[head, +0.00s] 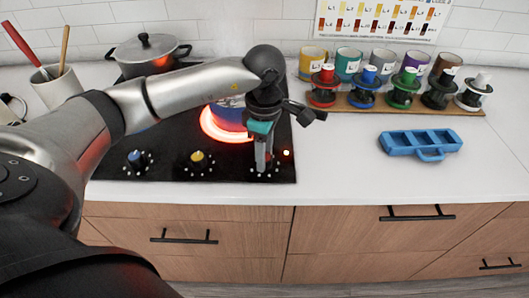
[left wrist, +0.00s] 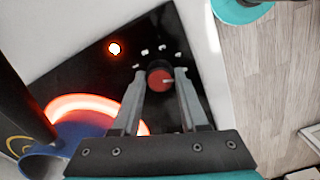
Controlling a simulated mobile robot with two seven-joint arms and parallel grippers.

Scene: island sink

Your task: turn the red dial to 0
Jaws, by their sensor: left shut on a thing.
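The red dial (left wrist: 160,84) sits at the front right corner of the black cooktop, with small white marks around it. A pale pointer line on its face points right in the left wrist view. My left gripper (head: 262,166) reaches down to this corner, and in the left wrist view its two fingers (left wrist: 159,100) are closed on either side of the dial. In the head view the fingers mostly hide the dial. No readable numbers show by the marks. A lit indicator (head: 286,153) glows beside the dial. My right gripper is not in view.
A blue dial (head: 135,158) and a yellow dial (head: 198,158) stand left along the cooktop front. A burner (head: 208,128) glows red under a blue pot (head: 228,112). A grey lidded pot (head: 148,54) stands behind. A blue tray (head: 421,142) lies on the right counter.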

